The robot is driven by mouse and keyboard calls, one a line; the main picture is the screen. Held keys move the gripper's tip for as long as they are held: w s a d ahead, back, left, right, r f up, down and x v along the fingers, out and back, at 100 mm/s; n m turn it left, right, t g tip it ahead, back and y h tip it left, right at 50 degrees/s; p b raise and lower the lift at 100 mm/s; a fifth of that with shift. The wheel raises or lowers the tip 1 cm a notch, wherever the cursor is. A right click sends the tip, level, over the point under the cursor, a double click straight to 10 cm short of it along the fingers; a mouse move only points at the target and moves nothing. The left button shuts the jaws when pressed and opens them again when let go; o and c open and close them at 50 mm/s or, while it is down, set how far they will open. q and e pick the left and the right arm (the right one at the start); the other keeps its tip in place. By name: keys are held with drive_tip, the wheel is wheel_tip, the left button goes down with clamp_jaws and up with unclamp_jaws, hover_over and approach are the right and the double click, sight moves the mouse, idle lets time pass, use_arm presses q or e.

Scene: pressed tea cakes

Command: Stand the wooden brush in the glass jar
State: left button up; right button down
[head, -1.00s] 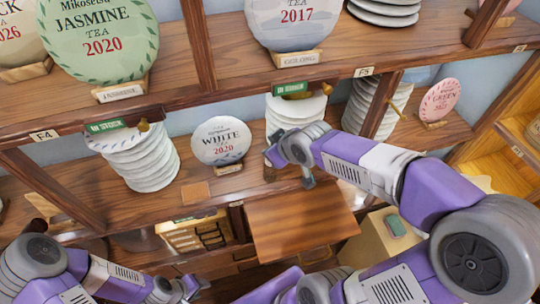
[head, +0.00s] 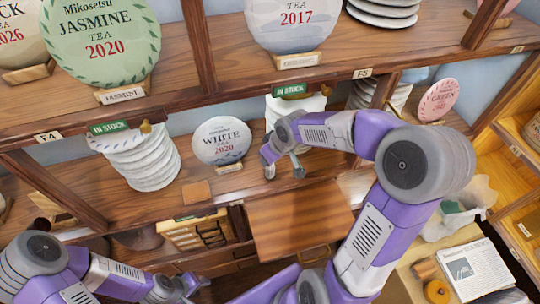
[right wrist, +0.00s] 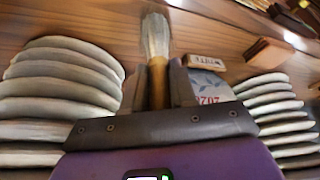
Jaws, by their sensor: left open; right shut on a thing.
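The wooden brush (right wrist: 158,75) shows in the right wrist view, with its pale bristles pointing away from my right gripper (right wrist: 158,88). The dark fingers are shut on its wooden handle. In the head view my right gripper (head: 283,166) is at the middle shelf, right of the white tea cake (head: 221,141); I cannot make out the brush there. My left gripper (head: 190,284) is open and low at the bottom left, away from the shelf. I cannot clearly pick out the glass jar in either view.
Stacks of pale cakes stand left (head: 145,160) and right (head: 290,112) of the white tea cake, close to both sides of my right gripper in the wrist view. A wooden panel (head: 300,222) lies below the shelf. A newspaper (head: 474,272) and a pale bag (head: 462,212) are at the right.

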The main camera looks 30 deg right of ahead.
drive_tip(key=shift+f, duration=0.15)
drive_tip(key=c, duration=1.4)
unclamp_jaws()
drive_tip(key=shift+f, duration=0.1)
drive_tip(key=o, duration=0.5)
drive_tip(key=shift+r, duration=0.2)
drive_tip(key=shift+r, duration=0.35)
drive_tip(key=s+d+r, duration=0.1)
drive_tip(key=s+r, duration=0.1)
drive_tip(key=s, duration=0.4)
drive_tip(key=s+d+r, duration=0.2)
drive_tip(key=s, duration=0.5)
drive_tip(key=shift+s+d, duration=0.15)
drive_tip(key=shift+s, duration=0.15)
